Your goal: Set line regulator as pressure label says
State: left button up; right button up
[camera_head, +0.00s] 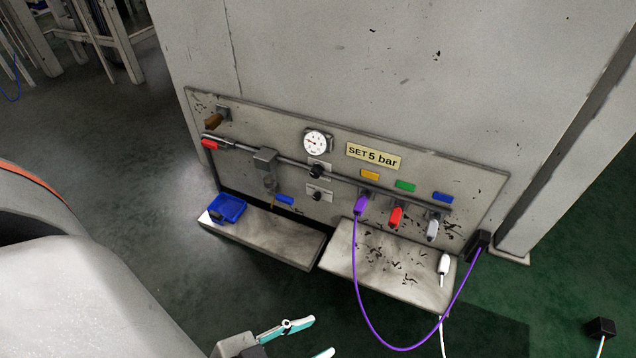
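The yellow pressure label (373,157) on the grey panel reads "SET 5 bar". Below the gauge is a black knob (317,171) on the pipe line with a small plate, and a second black knob (318,196) sits lower. Which knob is the line regulator cannot be told. My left gripper (322,335) is at the bottom edge, partly cut off, its teal fingers apart and empty, well away from the panel. My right gripper is not in view.
A blue bin (228,208) stands on the left shelf (270,238). Purple (361,205), red (395,217) and grey (433,229) fittings hang from the pipe. A purple hose (373,325) loops before the right shelf (345,262). A red-handled valve (210,143) is at the pipe's left end.

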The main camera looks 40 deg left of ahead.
aim_at(315, 172)
jog(key=u, duration=1.05)
